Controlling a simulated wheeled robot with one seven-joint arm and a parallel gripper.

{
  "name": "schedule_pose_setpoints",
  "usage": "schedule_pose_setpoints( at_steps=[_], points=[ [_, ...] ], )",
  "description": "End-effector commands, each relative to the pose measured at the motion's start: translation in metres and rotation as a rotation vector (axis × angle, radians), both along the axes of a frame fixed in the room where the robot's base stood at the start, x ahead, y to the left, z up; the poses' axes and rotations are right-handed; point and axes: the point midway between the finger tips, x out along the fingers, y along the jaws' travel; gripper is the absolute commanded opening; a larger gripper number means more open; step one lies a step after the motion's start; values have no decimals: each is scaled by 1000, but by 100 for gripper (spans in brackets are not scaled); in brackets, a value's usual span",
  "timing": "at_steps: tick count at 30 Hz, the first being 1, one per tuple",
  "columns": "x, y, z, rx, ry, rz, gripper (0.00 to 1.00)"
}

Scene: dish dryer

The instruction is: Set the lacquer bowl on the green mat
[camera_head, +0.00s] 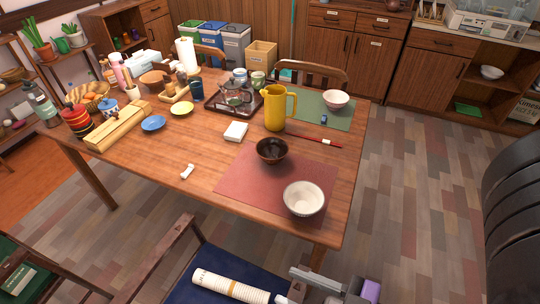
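The lacquer bowl (271,150) is dark brown and glossy. It stands upright on the red mat (240,178), near that mat's back edge. The green mat (311,101) lies farther back at the table's right end. A pale pinkish bowl (336,100) stands on its right part and a small dark blue item (323,119) lies near its front edge. My gripper (294,284) shows at the bottom edge, partly cut off, low in front of the table and well apart from the lacquer bowl. Its finger opening is not clear.
A tall yellow pitcher (274,108) stands at the green mat's left edge. Red chopsticks (315,139) lie between the two mats. A white speckled bowl (304,198) sits on the red mat's front right. A chair (230,258) with a rolled paper stands in front.

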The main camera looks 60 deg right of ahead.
Motion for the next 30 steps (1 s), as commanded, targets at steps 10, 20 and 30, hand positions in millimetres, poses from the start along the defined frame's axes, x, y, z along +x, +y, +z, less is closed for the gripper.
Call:
schedule_pose_setpoints(
  at_steps=[10,20,30],
  points=[
    [30,-20,24,-7,-83,-92,38],
    [75,-63,40,-11,-167,-238,38],
    [152,-182,34,41,-155,-501,38]
  ],
)
